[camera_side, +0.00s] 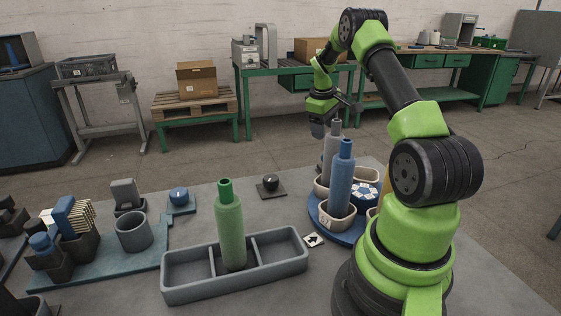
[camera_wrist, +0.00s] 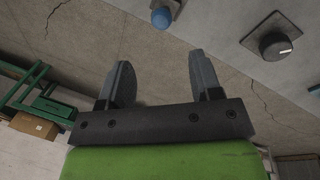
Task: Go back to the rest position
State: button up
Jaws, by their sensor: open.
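My gripper (camera_wrist: 160,84) is open and empty, with its two dark fingers apart in the wrist view. In the side view my gripper (camera_side: 318,130) hangs high at the back, behind the round blue holder (camera_side: 347,237). A grey cone tube (camera_side: 332,150) and a blue cone tube (camera_side: 342,180) stand upright in cups on that holder. A green cone tube (camera_side: 230,232) stands upright in the middle part of the grey tray (camera_side: 285,268). The gripper is apart from all of them.
A black knob on a plate (camera_side: 270,186) and a blue knob (camera_side: 179,196) sit on the table. A grey cup (camera_side: 134,232) and blocks with wooden sticks (camera_side: 75,222) stand at the left. A black knob (camera_wrist: 275,45) also shows in the wrist view.

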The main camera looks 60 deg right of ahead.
jog(key=w+a+r+t, duration=0.2)
jog(key=a+r, duration=0.6)
jog(key=a, duration=0.2)
jog(key=w+a+r+t, duration=0.2)
jog(key=a+r, duration=0.6)
jog(key=a, duration=0.3)
jog(key=s+a+r+m+t+y, duration=0.1)
jog(key=s+a+r+t+y, duration=0.1)
jog(key=s+a, duration=1.2)
jog(key=a+t+y, duration=0.1)
jog(key=a+y, duration=0.1)
jog(key=a, duration=0.1)
jog(key=shift+m+t, duration=0.3)
jog(key=shift+m, duration=0.1)
